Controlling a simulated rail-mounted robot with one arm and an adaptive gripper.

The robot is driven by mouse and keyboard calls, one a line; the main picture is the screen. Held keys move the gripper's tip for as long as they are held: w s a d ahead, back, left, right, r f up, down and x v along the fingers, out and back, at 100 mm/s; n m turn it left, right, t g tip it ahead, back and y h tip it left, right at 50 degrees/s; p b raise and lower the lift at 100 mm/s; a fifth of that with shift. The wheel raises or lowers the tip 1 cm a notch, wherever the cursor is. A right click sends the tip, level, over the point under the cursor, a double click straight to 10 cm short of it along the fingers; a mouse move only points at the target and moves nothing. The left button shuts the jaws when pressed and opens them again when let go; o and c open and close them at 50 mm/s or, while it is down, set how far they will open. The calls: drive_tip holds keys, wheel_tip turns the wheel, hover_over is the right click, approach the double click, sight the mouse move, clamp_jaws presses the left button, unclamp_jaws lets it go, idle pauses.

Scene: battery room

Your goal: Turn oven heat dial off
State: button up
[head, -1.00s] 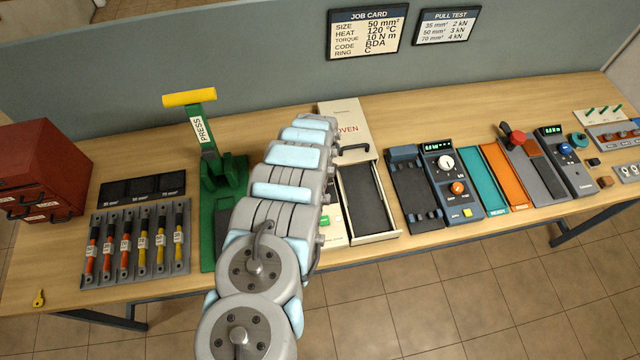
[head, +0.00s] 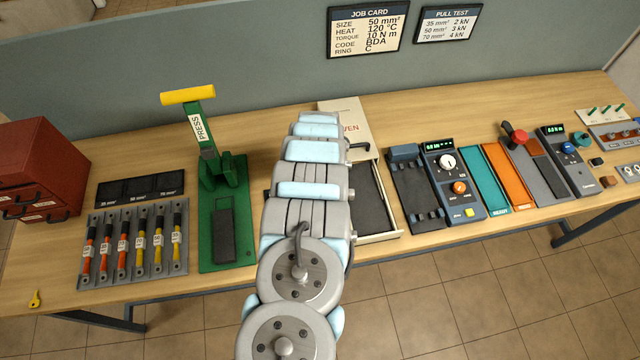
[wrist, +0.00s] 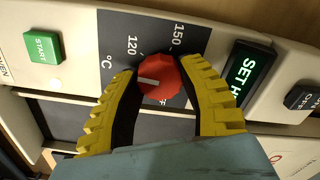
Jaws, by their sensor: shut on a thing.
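The red heat dial (wrist: 162,78) is in the middle of the wrist view, on a dark panel marked 120, 150 and °C. A partly hidden label ends in "F" just below it. The dial's white pointer line points left in the picture. My gripper (wrist: 160,73) has its yellow ribbed fingers on both sides of the dial, shut on it. In the head view the white oven (head: 344,112) is largely behind my arm. The dial and my gripper are hidden there.
The wrist view shows a green START button (wrist: 43,47), a lit SET sign (wrist: 242,82) and an ON/OFF switch (wrist: 303,98) near the dial.

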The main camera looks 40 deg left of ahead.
drive_tip(key=n+b, duration=0.1)
drive_tip(key=n, duration=0.4)
drive_tip(key=shift+f+n, duration=0.1)
drive_tip(key=shift+n, duration=0.2)
drive_tip(key=n+b, duration=0.1)
drive_tip(key=n, duration=0.4)
drive_tip(key=n+b, duration=0.2)
drive_tip(key=n, duration=0.3)
drive_tip(key=shift+f+n, duration=0.1)
drive_tip(key=shift+n, duration=0.3)
drive_tip(key=n+b, duration=0.2)
drive_tip(key=n, duration=0.3)
drive_tip(key=shift+n, duration=0.3)
drive_tip(key=o, duration=1.2)
drive_tip(key=shift+r, duration=0.2)
